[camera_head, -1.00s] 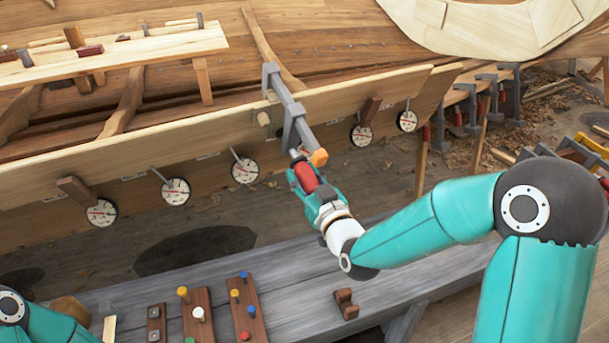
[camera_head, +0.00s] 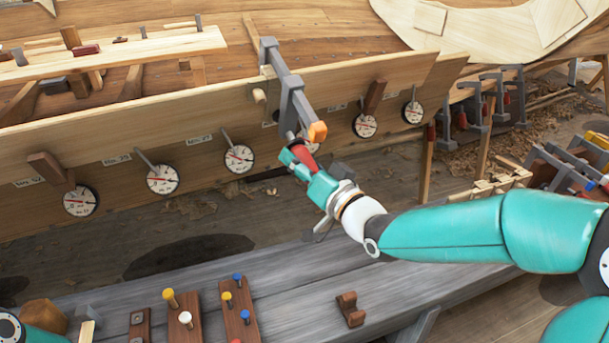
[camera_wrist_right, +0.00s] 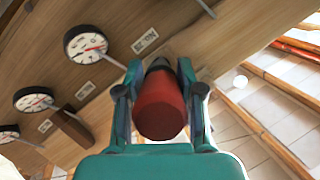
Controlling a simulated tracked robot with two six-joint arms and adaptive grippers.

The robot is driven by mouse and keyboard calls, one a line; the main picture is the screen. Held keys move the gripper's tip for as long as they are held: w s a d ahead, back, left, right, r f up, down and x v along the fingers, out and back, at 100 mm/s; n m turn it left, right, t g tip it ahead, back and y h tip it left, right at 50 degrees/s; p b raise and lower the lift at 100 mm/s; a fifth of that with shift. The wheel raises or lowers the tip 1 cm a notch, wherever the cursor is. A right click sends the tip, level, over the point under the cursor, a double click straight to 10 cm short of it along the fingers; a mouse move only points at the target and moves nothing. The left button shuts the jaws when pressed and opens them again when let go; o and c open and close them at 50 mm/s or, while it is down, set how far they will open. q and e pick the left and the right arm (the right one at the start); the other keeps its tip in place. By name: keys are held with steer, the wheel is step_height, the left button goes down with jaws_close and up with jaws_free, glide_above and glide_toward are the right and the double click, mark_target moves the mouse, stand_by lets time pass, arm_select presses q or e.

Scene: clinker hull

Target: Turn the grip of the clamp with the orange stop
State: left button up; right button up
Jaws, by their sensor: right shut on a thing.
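The grey clamp (camera_head: 287,84) hangs over the top edge of the hull plank and slopes down toward me. Its orange stop (camera_head: 317,131) sits at the lower end. The red grip (camera_head: 312,148) is just below the stop, mostly covered by my right gripper (camera_head: 302,158). In the right wrist view the red grip (camera_wrist_right: 160,105) lies between the two fingers of my right gripper (camera_wrist_right: 160,100), which is shut on it. My left arm shows only at the lower left corner; its gripper is out of view.
Several round dial gauges (camera_head: 239,159) hang along the plank on both sides of the clamp. A grey bench (camera_head: 400,277) below carries pegged wooden boards (camera_head: 241,310) and a small brown block (camera_head: 349,309). Other clamps (camera_head: 517,95) stand at right.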

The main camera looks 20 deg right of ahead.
steer(key=shift+a+f+m+y+b, duration=0.1)
steer(key=shift+f+m+y+b, duration=0.05)
steer(key=shift+m+y+b, duration=0.9)
steer(key=shift+s+r+m+t+y+b, duration=0.15)
steer(key=shift+m+y+b, duration=0.2)
steer(key=shift+m, duration=0.45)
steer(key=shift+w+r+m+t+y+b, duration=0.15)
steer(key=shift+m+y+b, duration=0.2)
steer(key=shift+m, duration=0.4)
steer(key=shift+s, duration=0.1)
steer(key=o, duration=1.2)
steer(key=shift+c, duration=0.2)
